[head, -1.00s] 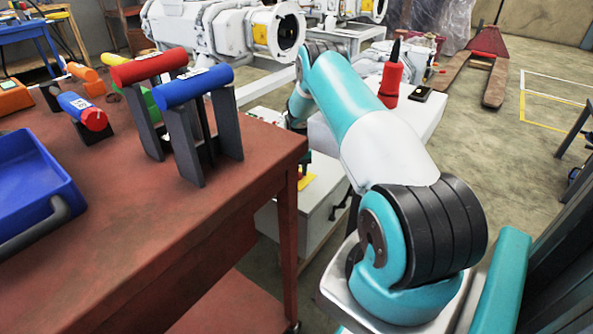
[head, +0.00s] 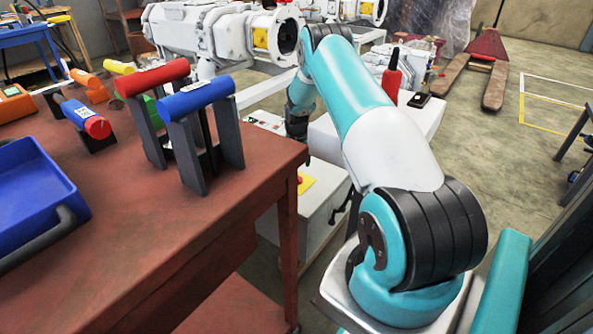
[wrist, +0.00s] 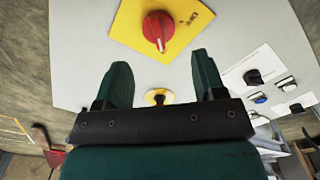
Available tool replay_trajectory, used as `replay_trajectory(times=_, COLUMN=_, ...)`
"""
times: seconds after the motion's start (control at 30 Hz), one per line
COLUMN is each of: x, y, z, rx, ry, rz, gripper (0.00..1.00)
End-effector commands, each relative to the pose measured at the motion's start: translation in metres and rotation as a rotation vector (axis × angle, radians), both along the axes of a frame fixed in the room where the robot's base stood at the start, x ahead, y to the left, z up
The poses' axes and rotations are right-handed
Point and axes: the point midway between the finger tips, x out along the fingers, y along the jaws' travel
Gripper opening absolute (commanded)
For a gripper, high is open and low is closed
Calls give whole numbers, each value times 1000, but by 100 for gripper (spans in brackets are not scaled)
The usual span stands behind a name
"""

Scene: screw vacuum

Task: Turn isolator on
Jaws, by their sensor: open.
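The isolator is a round red rotary knob (wrist: 159,28) on a yellow plate (wrist: 126,20) on a light grey panel, at the top middle of the wrist view. A pale mark shows on the knob's lower edge, and black lettering is printed on the plate to its right. My gripper (wrist: 162,75) is open and empty. Its two dark green fingers point at the panel, below the knob in the wrist view and apart from it. In the head view the yellow plate (head: 304,184) shows on the white cabinet beyond the table, partly hidden. My gripper is hidden there behind my arm.
A small yellow-ringed button (wrist: 159,96) sits between the fingers in the wrist view. A black knob (wrist: 253,76) and several buttons are to the right. The brown table (head: 245,205) carries red and blue handles (head: 195,97) close to my arm.

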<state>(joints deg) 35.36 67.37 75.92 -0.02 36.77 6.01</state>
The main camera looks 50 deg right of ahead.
Motion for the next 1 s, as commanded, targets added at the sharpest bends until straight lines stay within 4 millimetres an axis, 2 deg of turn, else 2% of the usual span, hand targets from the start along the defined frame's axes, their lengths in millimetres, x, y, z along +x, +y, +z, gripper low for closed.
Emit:
replay_trajectory(times=0.03, x=1, y=0, z=18, rx=-2, ry=-2, rz=0, gripper=64)
replay_trajectory(times=0.2, x=1, y=0, z=62, rx=-1, ry=-3, rz=0, gripper=64)
replay_trajectory(times=0.4, x=0, y=0, z=99, rx=0, ry=0, rz=1, gripper=64)
replay_trajectory(times=0.6, x=0, y=1, z=114, rx=2, ry=2, rz=1, gripper=64)
replay_trajectory(times=1.0, x=0, y=1, z=116, rx=1, ry=2, rz=1, gripper=64)
